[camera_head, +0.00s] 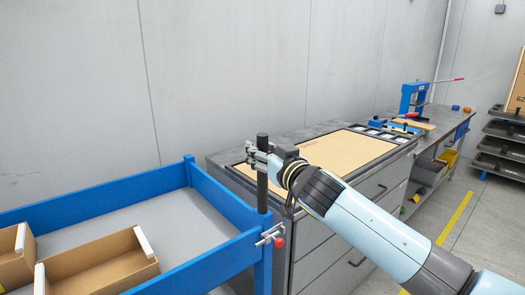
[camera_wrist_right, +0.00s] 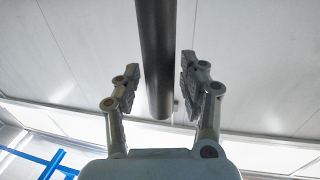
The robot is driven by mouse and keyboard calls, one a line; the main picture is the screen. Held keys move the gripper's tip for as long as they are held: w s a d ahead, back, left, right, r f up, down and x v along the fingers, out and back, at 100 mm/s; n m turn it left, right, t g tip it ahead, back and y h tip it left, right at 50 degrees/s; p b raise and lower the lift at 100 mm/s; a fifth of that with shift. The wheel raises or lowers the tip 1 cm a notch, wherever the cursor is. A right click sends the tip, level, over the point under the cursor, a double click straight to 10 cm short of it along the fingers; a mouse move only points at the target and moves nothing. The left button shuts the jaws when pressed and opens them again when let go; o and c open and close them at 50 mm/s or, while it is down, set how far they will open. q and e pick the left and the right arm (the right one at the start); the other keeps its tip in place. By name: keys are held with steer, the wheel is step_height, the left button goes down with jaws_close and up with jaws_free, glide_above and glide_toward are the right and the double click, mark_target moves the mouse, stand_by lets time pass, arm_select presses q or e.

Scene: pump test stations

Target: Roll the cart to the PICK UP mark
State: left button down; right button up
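The cart (camera_head: 237,205) is a blue-railed cart with a grey deck, at the lower left of the head view. A dark upright post (camera_head: 262,187) stands at its near right corner. My right gripper (camera_head: 262,155) is at the upper part of this post. In the right wrist view, the post (camera_wrist_right: 156,40) runs between the two fingers of my right gripper (camera_wrist_right: 160,75), with narrow gaps beside it, so the gripper looks open around the post. My left gripper is not in view. I see no PICK UP lettering.
Open cardboard boxes (camera_head: 100,262) lie on the cart. A grey workbench (camera_head: 290,140) with drawers stands close to the cart's right side. A blue press (camera_head: 413,97) stands farther back. Yellow floor line (camera_head: 455,217) and clear floor lie at right, before a tray rack (camera_head: 502,143).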

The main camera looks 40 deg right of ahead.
jaws_close()
steer(key=shift+w+f, duration=0.1)
steer(key=shift+f, duration=0.05)
steer(key=shift+a, duration=0.15)
